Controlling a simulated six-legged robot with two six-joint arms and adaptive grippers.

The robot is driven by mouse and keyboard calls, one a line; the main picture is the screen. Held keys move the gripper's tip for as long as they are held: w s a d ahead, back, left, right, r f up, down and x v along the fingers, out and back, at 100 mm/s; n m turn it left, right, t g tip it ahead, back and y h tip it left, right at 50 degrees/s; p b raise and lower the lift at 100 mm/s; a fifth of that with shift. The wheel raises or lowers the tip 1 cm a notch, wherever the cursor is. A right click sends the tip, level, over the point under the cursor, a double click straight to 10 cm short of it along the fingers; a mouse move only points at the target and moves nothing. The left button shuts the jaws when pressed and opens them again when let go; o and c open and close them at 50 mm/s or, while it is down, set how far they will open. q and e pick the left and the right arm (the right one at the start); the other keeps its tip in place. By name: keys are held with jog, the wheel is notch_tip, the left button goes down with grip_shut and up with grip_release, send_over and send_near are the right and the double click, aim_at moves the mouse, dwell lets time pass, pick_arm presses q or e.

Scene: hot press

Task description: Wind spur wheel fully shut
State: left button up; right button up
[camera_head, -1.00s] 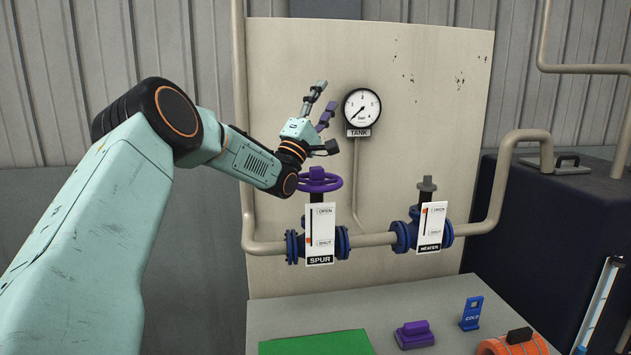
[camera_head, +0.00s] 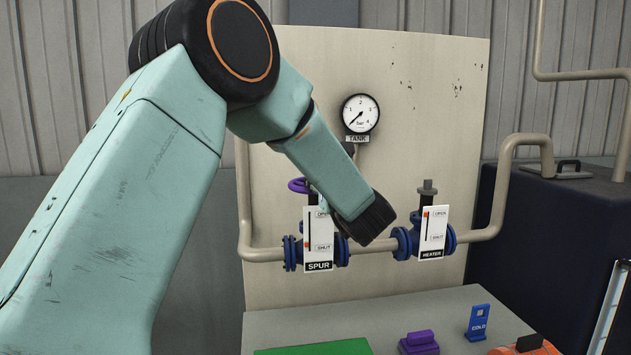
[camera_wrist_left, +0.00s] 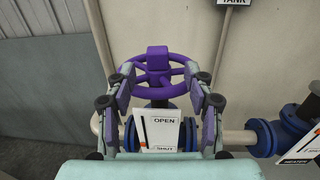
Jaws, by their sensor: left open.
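The purple spur wheel (camera_head: 298,186) stands on top of the blue spur valve (camera_head: 290,250); my arm covers most of it in the head view. The white spur card (camera_head: 318,225) has an orange mark low in its slot, near SHUT. In the left wrist view the wheel (camera_wrist_left: 157,52) shows whole, with a square purple block at its far rim. My left gripper (camera_wrist_left: 160,82) is open, its purple-padded fingers on either side of the wheel's near part. I cannot tell whether they touch the rim. My right gripper is not in view.
The heater valve (camera_head: 405,243) with its grey stem and card stands right of the spur valve on the same pipe. The tank gauge (camera_head: 360,114) is on the panel above. A green mat (camera_head: 310,348), a purple block (camera_head: 418,343) and a blue COLD tag (camera_head: 478,323) lie below.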

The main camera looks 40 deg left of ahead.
pick_arm(q)
jog(key=p+x, duration=0.1)
jog(key=x, duration=0.6)
jog(key=shift+a+f, duration=0.2)
jog(key=shift+a, duration=0.2)
grip_shut()
dwell(0.3)
